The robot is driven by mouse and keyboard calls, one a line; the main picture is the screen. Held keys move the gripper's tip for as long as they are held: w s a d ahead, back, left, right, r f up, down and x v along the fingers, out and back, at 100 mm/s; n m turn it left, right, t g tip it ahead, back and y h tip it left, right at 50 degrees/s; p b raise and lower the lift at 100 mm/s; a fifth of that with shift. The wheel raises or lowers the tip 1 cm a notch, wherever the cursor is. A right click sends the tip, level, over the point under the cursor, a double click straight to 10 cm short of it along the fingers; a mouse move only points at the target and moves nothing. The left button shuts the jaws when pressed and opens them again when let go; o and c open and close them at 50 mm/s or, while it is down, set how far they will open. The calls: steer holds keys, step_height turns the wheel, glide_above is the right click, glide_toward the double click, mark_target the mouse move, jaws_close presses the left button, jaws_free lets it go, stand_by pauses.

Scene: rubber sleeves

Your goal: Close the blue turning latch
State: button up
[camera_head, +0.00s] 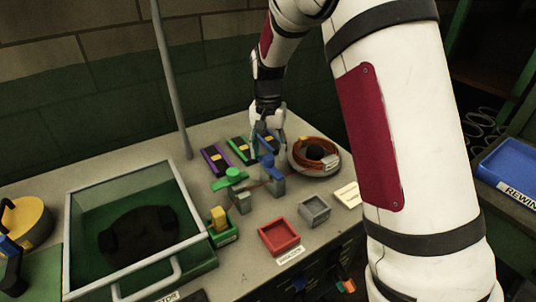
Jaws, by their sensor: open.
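The blue turning latch (267,161) stands on a small grey block on the bench, right of a similar green latch (233,174). My gripper (266,138) points down from above, right behind the blue latch. It is open, with its fingers around or close beside the blue part; the small view does not show whether they touch it. Part of the latch's far side is hidden by the fingers.
Purple (215,159) and green (239,149) blocks lie left of my gripper. A round coil (314,156) lies at right. A red tray (279,237), a grey tray (314,210) and a yellow-topped green block (221,226) stand in front. A glass-sided box (72,235) fills the left.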

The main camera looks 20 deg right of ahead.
mark_target(268, 157)
step_height(268, 157, up, 10)
stand_by(0.4)
stand_by(0.3)
steer(key=s+d+r+n+t, duration=0.1)
steer(key=s+r+n, duration=0.1)
steer(key=s+r, duration=0.5)
steer(key=s+r+n+t, duration=0.1)
steer(key=s+r, duration=0.1)
steer(key=s, duration=0.8)
steer(key=s+f+n+t, duration=0.2)
steer(key=s+n, duration=0.1)
steer(key=s, duration=1.2)
steer(key=shift+s+d+f, duration=0.2)
steer(key=shift+s+f, duration=0.1)
steer(key=shift+s, duration=0.1)
